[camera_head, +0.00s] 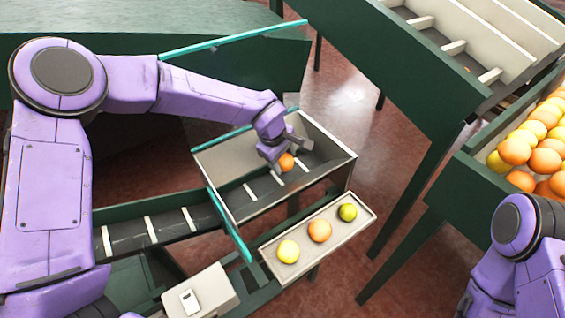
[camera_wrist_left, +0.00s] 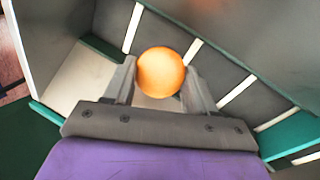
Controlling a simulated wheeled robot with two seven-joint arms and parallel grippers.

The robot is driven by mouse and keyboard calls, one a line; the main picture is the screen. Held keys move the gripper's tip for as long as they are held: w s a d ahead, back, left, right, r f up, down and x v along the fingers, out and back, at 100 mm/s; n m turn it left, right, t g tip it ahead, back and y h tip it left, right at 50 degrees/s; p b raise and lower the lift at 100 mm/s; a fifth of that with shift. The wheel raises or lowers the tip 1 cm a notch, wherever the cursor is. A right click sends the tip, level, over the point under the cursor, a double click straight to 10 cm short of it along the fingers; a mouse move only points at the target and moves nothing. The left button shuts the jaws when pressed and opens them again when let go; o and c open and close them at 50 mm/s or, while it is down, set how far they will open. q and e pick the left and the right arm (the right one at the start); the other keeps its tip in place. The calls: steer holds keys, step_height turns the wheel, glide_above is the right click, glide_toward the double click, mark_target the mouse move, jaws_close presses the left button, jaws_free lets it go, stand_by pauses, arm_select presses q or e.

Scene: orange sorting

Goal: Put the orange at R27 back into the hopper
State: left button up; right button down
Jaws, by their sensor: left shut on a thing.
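My left gripper (camera_head: 278,157) is shut on an orange (camera_head: 287,162) inside the walled end section of the conveyor. In the left wrist view the orange (camera_wrist_left: 160,72) sits between the two fingers of the left gripper (camera_wrist_left: 160,88), over the dark belt with white dividers (camera_wrist_left: 192,52). I cannot tell whether the orange touches the belt. A green-sided bin heaped with oranges and yellow fruit (camera_head: 545,150) stands at the right. No R27 label is readable. My right arm shows at the lower right, but its gripper is out of view.
Glass-like panels (camera_head: 230,222) edge the conveyor. A green-framed divided chute (camera_head: 440,45) stands between the conveyor and the bin.

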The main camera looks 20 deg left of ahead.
mark_target(282, 167)
arm_select(q)
steer(key=f, duration=0.3)
steer(key=shift+s+a, duration=0.1)
steer(key=shift+s, duration=0.15)
steer(key=shift+w+f, duration=0.25)
steer(key=o, duration=1.1)
steer(key=shift+s, duration=0.15)
steer(key=shift+c, duration=0.2)
steer(key=shift+r, duration=0.1)
steer(key=shift+r, duration=0.25)
steer(key=v, duration=1.1)
steer(key=shift+r+b, duration=0.3)
steer(key=shift+b, duration=0.1)
steer(key=shift+s, duration=0.1)
